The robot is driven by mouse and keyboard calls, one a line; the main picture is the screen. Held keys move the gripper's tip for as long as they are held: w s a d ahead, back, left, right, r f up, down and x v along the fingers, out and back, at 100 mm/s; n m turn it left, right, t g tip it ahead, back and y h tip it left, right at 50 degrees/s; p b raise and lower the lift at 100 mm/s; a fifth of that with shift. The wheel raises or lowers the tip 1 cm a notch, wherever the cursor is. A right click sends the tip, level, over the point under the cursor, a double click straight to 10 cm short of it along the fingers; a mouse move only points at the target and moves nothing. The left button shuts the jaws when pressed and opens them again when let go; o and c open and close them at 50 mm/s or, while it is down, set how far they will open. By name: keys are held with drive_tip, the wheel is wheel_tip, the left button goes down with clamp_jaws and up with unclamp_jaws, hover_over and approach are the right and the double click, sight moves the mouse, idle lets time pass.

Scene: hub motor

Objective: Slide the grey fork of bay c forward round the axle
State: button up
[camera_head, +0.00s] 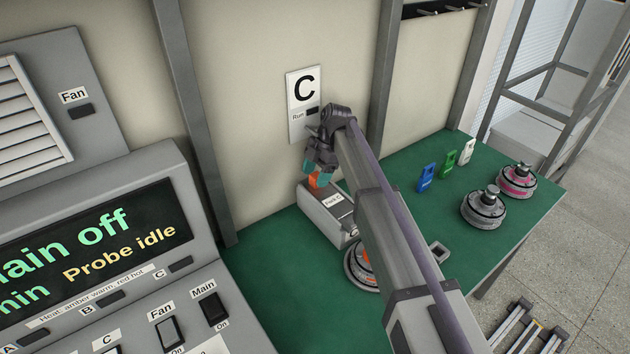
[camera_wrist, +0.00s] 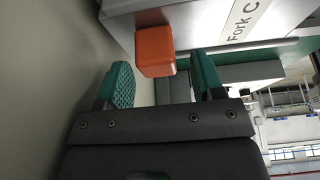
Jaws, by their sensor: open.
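The grey fork unit of bay C (camera_head: 322,216) is a box labelled "Fork C" on the green bench, below the C sign. Its orange knob (camera_head: 314,181) sits at the far end of the box. In the wrist view, the knob (camera_wrist: 155,50) sticks out beside the labelled grey box (camera_wrist: 200,18). My gripper (camera_head: 320,170) is open at the knob. In the wrist view, its teal fingers (camera_wrist: 162,64) stand on either side of the knob, with a gap visible on the left. A hub motor with orange parts (camera_head: 353,275) is beside the box's near end, partly hidden by my arm; its axle is hidden.
The wall with the C sign (camera_head: 303,105) is close behind my gripper. A control console (camera_head: 80,265) stands at left. Two more motors, one grey (camera_head: 483,208) and one pink (camera_head: 517,181), and blue, green and white tags (camera_head: 447,163) are on the bench at right.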

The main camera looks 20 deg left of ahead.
drive_tip(key=shift+x, duration=0.75)
drive_tip(key=shift+w, duration=0.1)
drive_tip(key=shift+r, duration=0.1)
clamp_jaws()
